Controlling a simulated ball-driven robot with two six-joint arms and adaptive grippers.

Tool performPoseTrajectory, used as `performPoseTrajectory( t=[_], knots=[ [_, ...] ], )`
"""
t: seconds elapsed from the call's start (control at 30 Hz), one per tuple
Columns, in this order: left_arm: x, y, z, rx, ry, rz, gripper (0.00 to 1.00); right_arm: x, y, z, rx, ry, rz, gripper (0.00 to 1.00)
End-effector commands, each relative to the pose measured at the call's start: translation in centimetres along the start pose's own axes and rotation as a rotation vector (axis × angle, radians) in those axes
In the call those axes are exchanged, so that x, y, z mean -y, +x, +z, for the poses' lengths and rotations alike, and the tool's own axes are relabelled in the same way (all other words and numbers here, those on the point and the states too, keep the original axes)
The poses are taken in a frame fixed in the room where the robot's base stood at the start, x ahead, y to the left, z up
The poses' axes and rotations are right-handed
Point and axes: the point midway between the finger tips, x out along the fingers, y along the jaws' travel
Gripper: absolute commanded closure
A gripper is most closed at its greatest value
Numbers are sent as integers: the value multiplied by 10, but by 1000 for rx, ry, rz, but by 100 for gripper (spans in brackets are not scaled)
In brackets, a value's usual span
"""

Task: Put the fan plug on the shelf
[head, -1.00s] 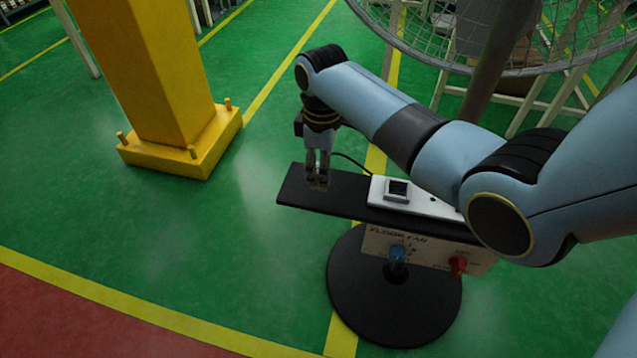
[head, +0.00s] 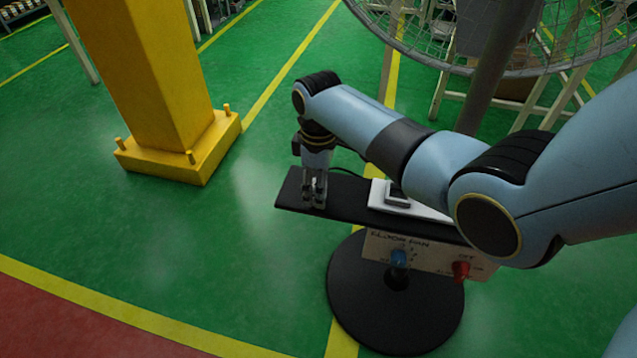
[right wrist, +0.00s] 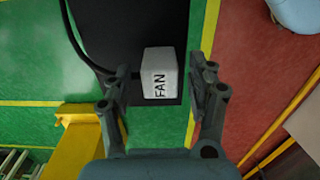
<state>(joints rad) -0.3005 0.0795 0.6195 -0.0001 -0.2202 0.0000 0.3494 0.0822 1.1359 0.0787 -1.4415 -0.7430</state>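The fan plug (right wrist: 160,72) is a white block marked "FAN", resting on the black shelf (head: 345,202) of the floor fan. In the right wrist view it sits between the two fingers of my right gripper (right wrist: 163,80), with a visible gap on each side. In the head view my right gripper (head: 314,200) points down at the left end of the shelf, and its fingers hide most of the plug. The black shelf also shows in the right wrist view (right wrist: 105,28), with a dark cable curving along it. My left gripper is not in view.
A white socket plate (head: 435,211) lies on the shelf right of my gripper. Below is the floor fan panel (head: 425,252) with a blue knob and a red knob. A yellow column (head: 150,80) stands at left. The green floor between is clear.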

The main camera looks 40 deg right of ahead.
Motion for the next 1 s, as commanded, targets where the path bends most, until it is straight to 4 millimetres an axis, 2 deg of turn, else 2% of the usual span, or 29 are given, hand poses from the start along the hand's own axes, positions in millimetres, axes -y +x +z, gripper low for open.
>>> performPoseTrajectory(
  t=[0.27,0.37,0.7,0.83,1.0],
  knots=[
    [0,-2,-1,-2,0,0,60,0,-4,0,0,0,0,42],
    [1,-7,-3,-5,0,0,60,-1,-17,0,-2,0,2,42],
    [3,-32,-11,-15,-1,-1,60,-1,-93,0,-3,0,4,42],
    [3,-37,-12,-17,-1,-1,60,-1,-112,0,-1,0,2,42],
    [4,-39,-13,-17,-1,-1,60,0,-123,0,0,1,0,42]
  ],
)
